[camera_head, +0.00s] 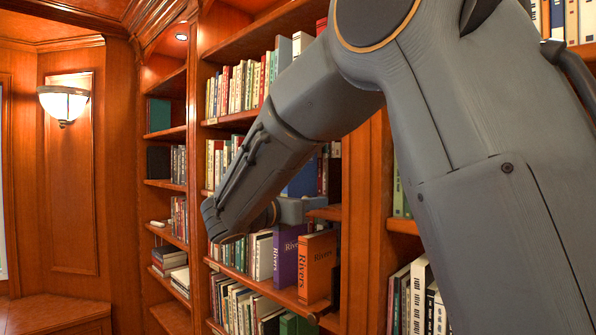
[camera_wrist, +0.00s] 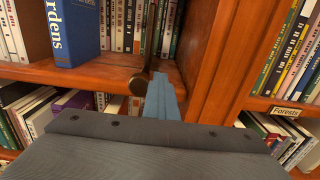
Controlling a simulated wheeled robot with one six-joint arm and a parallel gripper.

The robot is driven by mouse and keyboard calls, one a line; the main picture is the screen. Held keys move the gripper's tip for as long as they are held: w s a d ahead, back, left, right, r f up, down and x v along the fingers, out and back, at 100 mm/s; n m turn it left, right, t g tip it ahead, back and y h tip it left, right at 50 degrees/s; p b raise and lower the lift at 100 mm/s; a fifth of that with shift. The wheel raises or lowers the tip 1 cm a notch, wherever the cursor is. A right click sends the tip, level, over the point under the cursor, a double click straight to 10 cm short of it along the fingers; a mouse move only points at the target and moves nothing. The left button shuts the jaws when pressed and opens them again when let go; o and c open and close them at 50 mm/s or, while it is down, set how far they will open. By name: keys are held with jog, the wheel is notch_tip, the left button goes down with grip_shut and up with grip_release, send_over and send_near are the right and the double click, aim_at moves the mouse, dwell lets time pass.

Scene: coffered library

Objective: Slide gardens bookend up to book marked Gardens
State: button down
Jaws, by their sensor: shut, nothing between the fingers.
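The blue book (camera_wrist: 72,32) stands on the shelf at the upper left of the wrist view; the letters "rdens" show on its spine. A dark, thin upright plate (camera_wrist: 151,42) with a round bronze-brown knob (camera_wrist: 138,84) stands to its right, apart from it, and looks like the bookend. My gripper (camera_wrist: 163,88) is shut and empty; its blue-grey fingers reach over the shelf edge just right of the knob. Whether they touch it I cannot tell. In the head view the blue book (camera_head: 301,180) is partly hidden by my arm, and the fingertips are not clear.
A wooden upright (camera_wrist: 222,50) closes the bay on the right. A row of books (camera_wrist: 121,22) stands behind the gap. On the shelf below are a purple book (camera_head: 288,254) and an orange book (camera_head: 317,266) marked Rivers. The shelf front between blue book and bookend is bare.

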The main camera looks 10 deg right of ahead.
jog(key=w+a+p, duration=0.2)
jog(key=w+a, duration=0.9)
jog(key=w, duration=0.5)
dwell(4.7)
dwell(0.3)
jog(key=s+d, duration=0.1)
jog(key=s+d+p, duration=0.1)
jog(key=s, duration=0.1)
jog(key=shift+d, duration=0.15)
dwell(0.5)
jog(key=shift+s, duration=0.1)
